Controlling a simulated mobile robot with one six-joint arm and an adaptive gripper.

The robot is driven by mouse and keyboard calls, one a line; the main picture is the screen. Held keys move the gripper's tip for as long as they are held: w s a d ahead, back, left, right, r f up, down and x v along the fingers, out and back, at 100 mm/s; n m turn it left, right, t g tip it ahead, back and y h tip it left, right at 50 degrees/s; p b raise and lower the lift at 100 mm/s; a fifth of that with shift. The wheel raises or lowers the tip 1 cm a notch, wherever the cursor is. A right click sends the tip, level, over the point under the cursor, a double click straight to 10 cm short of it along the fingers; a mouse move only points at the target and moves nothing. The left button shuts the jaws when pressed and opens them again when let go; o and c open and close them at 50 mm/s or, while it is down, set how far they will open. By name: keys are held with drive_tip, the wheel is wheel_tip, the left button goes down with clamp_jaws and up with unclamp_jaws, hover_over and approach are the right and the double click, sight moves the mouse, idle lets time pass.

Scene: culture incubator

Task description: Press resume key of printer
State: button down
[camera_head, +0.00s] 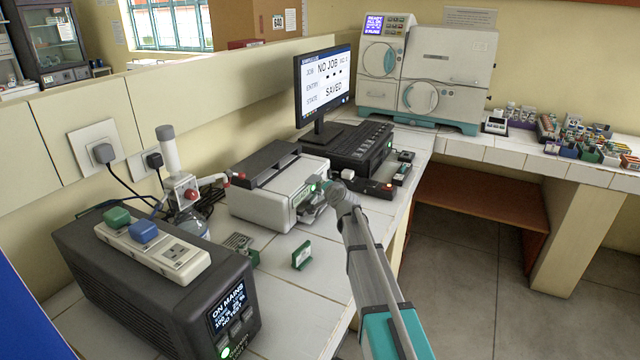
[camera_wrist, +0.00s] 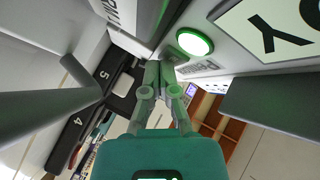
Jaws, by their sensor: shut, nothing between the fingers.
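The printer (camera_head: 262,205), a pale box with a dark top, stands on the tiled bench in the middle of the head view. My gripper (camera_head: 310,204) is shut and empty, at the printer's front right face. In the wrist view my fingertips (camera_wrist: 160,70) are together close to that face. A round green-lit key (camera_wrist: 195,42) is just right of and above the tips there. A pale panel with a large dark letter "Y" (camera_wrist: 268,34) is beside it. I cannot tell whether the tips touch the face. My gripper partly hides the printer's front in the head view.
A dark power unit (camera_head: 150,275) with a socket strip (camera_head: 150,247) is at the front left. A small green card stand (camera_head: 301,254) is in front of the printer. The floor (camera_head: 460,280) at right is clear.

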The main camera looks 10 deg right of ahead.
drive_tip(key=shift+s+d, duration=0.45)
drive_tip(key=shift+d, duration=0.1)
drive_tip(key=shift+d, duration=0.1)
idle(0.4)
drive_tip(key=shift+s+d, duration=0.7)
drive_tip(key=shift+d, duration=0.35)
drive_tip(key=shift+s+d, duration=0.7)
drive_tip(key=shift+d, duration=0.3)
drive_tip(key=shift+r, duration=0.15)
